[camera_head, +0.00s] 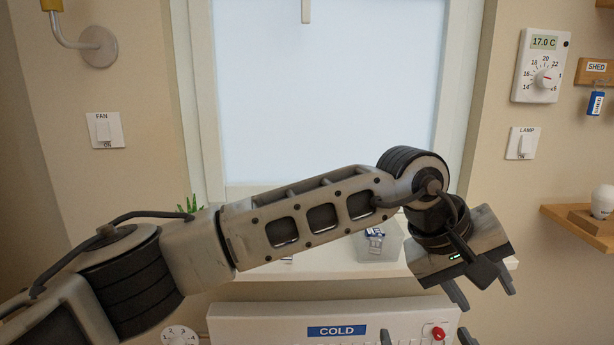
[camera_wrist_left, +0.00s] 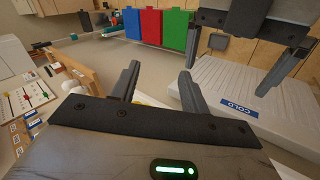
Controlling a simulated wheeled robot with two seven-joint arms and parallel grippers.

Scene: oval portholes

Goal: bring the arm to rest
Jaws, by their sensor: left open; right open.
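My left arm (camera_head: 310,215) reaches in from the left across the head view, in front of the window and sill. My left gripper (camera_head: 482,295) is at its right end, tilted downward, open and empty. Its two separated fingers also show in the left wrist view (camera_wrist_left: 159,72). My right gripper (camera_head: 426,337) shows only as two dark fingertips at the bottom of the head view, in front of the COLD box.
A white box labelled COLD (camera_head: 270,318) stands below the sill. A clear tray (camera_head: 385,248) with a small labelled item is partly behind my left arm. A thermostat (camera_head: 541,65), a LAMP switch (camera_head: 521,143) and a shelf (camera_head: 580,230) are at right. Coloured bins (camera_wrist_left: 151,27) hang farther off.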

